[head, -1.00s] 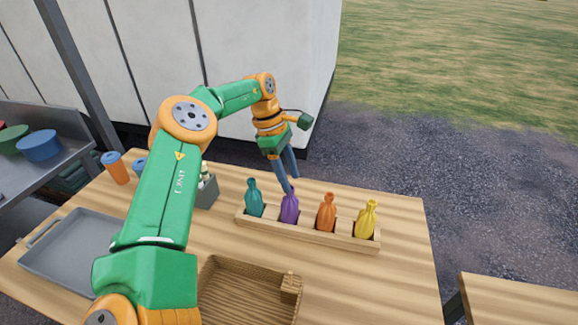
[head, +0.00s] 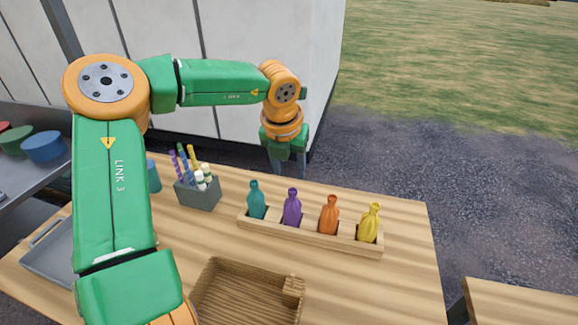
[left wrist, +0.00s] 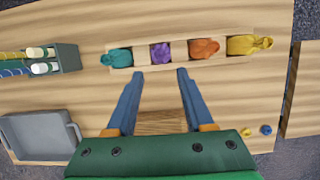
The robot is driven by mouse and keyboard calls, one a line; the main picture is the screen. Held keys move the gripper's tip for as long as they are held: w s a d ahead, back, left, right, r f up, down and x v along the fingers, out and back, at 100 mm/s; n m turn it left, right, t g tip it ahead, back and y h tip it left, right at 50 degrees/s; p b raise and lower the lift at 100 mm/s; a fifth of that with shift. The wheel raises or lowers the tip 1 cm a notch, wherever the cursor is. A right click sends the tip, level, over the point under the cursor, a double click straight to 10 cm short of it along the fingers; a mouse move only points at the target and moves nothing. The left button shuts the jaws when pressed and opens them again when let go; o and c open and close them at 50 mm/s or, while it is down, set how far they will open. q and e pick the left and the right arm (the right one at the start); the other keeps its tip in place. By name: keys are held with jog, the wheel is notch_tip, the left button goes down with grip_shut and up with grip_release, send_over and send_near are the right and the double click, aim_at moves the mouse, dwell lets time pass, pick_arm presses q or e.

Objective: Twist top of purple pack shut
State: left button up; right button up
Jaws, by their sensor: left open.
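The purple pack (head: 292,208) stands upright in a wooden rack (head: 308,239), between the teal pack (head: 257,204) and the orange pack (head: 329,216). Its neck is narrow with a small knob of gathered top above it; whether it is twisted is too small to tell. My left gripper (head: 289,171) is open and empty, raised above the rack and apart from the packs. In the left wrist view the purple pack (left wrist: 161,52) shows just beyond and between the spread fingertips. My right gripper is not in view.
A yellow pack (head: 369,223) stands at the rack's right end. A grey holder (head: 199,196) with several striped sticks stands left of the rack. A wooden box (head: 208,281) and a grey tray (head: 40,270) lie nearer.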

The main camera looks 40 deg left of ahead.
aim_at(293, 191)
pick_arm(q)
jog(key=b+x, duration=0.4)
jog(key=x, duration=0.3)
jog(key=shift+f+b, duration=0.3)
jog(key=shift+f, duration=0.1)
jog(key=shift+w+a+f+b, duration=0.15)
jog(key=shift+w+f+b, duration=0.2)
jog(key=shift+f+b, duration=0.3)
